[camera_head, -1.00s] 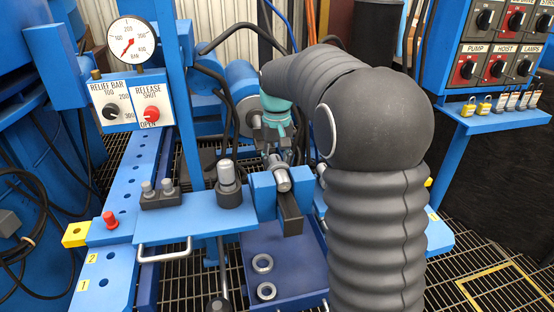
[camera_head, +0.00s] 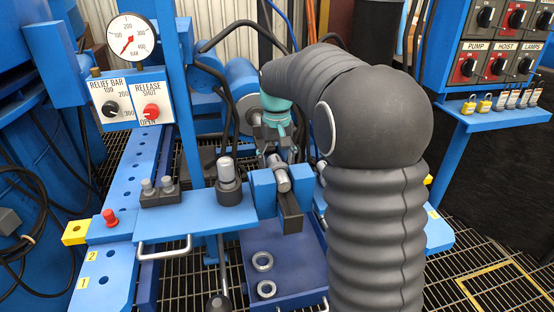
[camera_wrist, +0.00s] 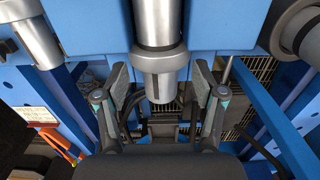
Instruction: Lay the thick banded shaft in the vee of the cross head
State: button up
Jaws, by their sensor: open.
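The thick banded shaft (camera_head: 282,180) is a short silver-grey cylinder lying between the blue blocks of the cross head (camera_head: 263,194). In the wrist view the shaft (camera_wrist: 158,22) runs down from the top edge, with a wider band near its lower end. The cross head also shows there as blue faces (camera_wrist: 95,28) on both sides. My gripper (camera_head: 273,146) is at the shaft's far end. In the wrist view my gripper (camera_wrist: 159,82) is open, one finger on each side of the shaft's end, with gaps between. The vee under the shaft is hidden.
A grey cylinder (camera_head: 227,178) stands in a dark holder on the blue beam, left of the cross head. A black block (camera_head: 160,197) with small pegs is farther left. A blue tray (camera_head: 290,262) with two rings (camera_head: 262,261) sits below. A control panel is at right.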

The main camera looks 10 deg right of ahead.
notch_tip(320, 180, up, 12)
dwell(0.5)
jog(key=shift+r, duration=0.1)
jog(key=shift+t, duration=0.3)
jog(key=f, duration=0.4)
jog(key=shift+w+f, duration=0.3)
jog(key=shift+w, duration=0.05)
jog(key=s, duration=0.1)
jog(key=s+f, duration=0.1)
jog(key=s, duration=0.1)
jog(key=shift+s+f, duration=0.15)
jog(key=shift+f, duration=0.2)
jog(key=s+f+t, duration=0.3)
jog(key=s+t, duration=0.2)
jog(key=s, duration=2.2)
jog(key=shift+s, duration=0.35)
